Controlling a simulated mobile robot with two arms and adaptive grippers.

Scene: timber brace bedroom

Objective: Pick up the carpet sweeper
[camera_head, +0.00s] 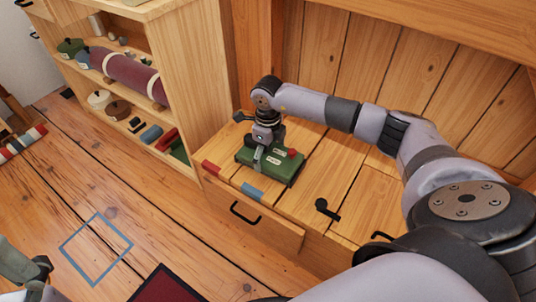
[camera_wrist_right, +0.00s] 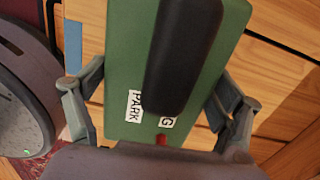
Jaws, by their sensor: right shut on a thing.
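The carpet sweeper (camera_head: 272,164) is a green box with a red knob and pale labels. It is on or just above the low wooden chest beside the shelf; I cannot tell whether it touches the top. My right gripper (camera_head: 262,152) reaches down over it and is shut on it. In the right wrist view the green body (camera_wrist_right: 122,60) lies between the two fingers (camera_wrist_right: 158,108), with a black handle along its middle and a label reading "PARK". My left gripper (camera_head: 40,270) shows only partly at the lower left edge, apart from the sweeper; its jaw opening is unclear.
The chest top (camera_head: 305,200) has red and blue patches at its front edge and a black handle-like piece (camera_head: 326,209). An open shelf (camera_head: 180,90) with several items stands left. A plank wall is close behind. A blue square outline (camera_head: 97,249) marks clear floor.

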